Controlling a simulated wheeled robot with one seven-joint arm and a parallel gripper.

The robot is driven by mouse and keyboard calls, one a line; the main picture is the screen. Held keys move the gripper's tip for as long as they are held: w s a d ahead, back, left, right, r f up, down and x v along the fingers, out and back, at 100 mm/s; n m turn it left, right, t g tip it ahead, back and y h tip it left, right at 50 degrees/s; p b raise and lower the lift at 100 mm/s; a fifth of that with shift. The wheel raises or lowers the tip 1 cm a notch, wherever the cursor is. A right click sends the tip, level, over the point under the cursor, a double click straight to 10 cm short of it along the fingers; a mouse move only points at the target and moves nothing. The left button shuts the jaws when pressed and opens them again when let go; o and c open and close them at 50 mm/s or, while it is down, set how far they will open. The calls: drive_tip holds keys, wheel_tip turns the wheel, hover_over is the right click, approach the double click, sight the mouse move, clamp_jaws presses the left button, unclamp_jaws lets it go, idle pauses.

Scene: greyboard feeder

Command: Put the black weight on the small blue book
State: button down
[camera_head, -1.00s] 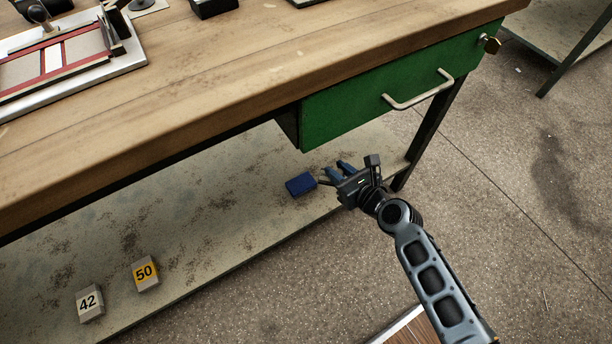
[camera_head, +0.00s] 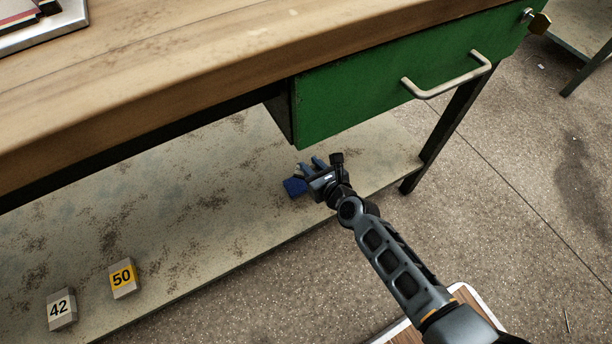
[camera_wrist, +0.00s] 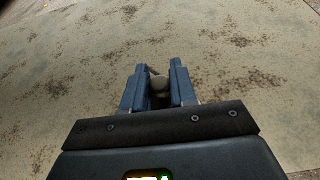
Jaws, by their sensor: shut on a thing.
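The book cannot be made out in the wrist view.
The lower shelf (camera_head: 185,215) has free room to the left. Blocks marked 42 (camera_head: 61,309) and 50 (camera_head: 123,278) stand at its front left. The green drawer (camera_head: 390,88) and the bench top (camera_head: 200,60) overhang it. A bench leg (camera_head: 450,125) stands to the right.

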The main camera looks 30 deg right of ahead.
drive_tip(key=shift+w+a+f, duration=0.4)
drive_tip(key=shift+w+a, duration=0.1)
drive_tip(key=shift+a, duration=0.1)
drive_tip(key=shift+f, duration=0.2)
wheel_tip(320, 180, down, 4)
drive_tip(key=b, duration=0.4)
drive_tip(key=shift+r, duration=0.15)
drive_tip(key=shift+f, duration=0.2)
drive_tip(key=c, duration=0.9)
unclamp_jaws()
drive_tip(key=shift+r, duration=0.1)
drive_tip(key=shift+r, duration=0.15)
drive_tip(key=p+v, duration=0.3)
drive_tip(key=v, duration=0.9)
